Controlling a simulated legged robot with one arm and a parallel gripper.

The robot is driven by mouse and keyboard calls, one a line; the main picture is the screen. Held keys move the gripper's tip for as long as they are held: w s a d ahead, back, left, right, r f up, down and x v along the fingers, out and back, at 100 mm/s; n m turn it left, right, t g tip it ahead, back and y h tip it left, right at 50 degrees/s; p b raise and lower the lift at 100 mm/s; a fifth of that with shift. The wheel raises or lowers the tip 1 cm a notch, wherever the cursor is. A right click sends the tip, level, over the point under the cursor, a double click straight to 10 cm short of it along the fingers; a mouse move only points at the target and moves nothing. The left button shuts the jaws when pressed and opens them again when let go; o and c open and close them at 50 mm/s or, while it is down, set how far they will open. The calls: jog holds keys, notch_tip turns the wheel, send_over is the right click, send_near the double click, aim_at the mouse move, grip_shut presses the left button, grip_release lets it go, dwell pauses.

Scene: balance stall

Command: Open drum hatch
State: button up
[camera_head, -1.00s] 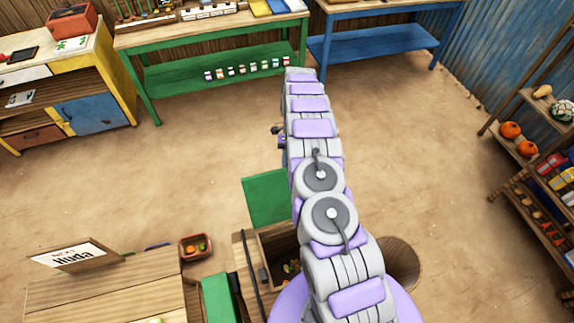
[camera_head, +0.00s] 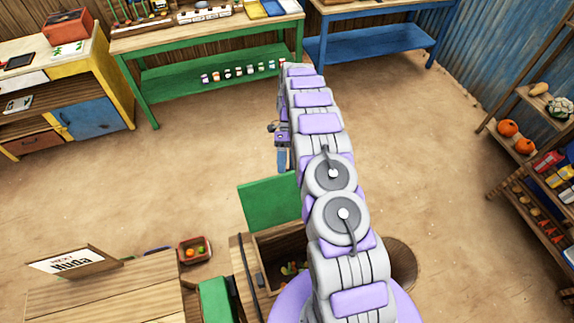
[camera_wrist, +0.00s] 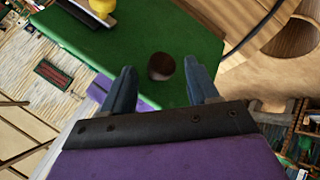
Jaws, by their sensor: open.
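A green panel (camera_head: 270,203) stands beside an open wooden box in the head view; I cannot tell for sure whether it is the drum hatch. A green surface (camera_wrist: 190,35) fills the upper middle of the wrist view, with a dark brown round knob (camera_wrist: 160,67) on it. My gripper (camera_wrist: 157,75) is open, its two dark blue fingers on either side of the knob in this view and not closed on it. Contact cannot be told. In the head view my gripper (camera_head: 282,160) is mostly hidden behind my arm, above and beyond the green panel.
The wooden box (camera_head: 262,248) holds small coloured items. A round brown wooden thing (camera_head: 402,265) is right of my arm. A table with a "Huda" sign (camera_head: 75,262) is at lower left. Benches line the back and shelves the right. The middle floor is clear.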

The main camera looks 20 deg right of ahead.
jog(key=s, duration=0.2)
jog(key=shift+s+r+b, duration=0.35)
jog(key=shift+r+b, duration=0.05)
jog(key=s+a+r+b, duration=0.1)
jog(key=s+b, duration=0.1)
jog(key=s, duration=1.1)
jog(key=shift+s+a+r+b, duration=0.15)
jog(key=shift+a+b, duration=0.05)
jog(key=shift+b, duration=0.1)
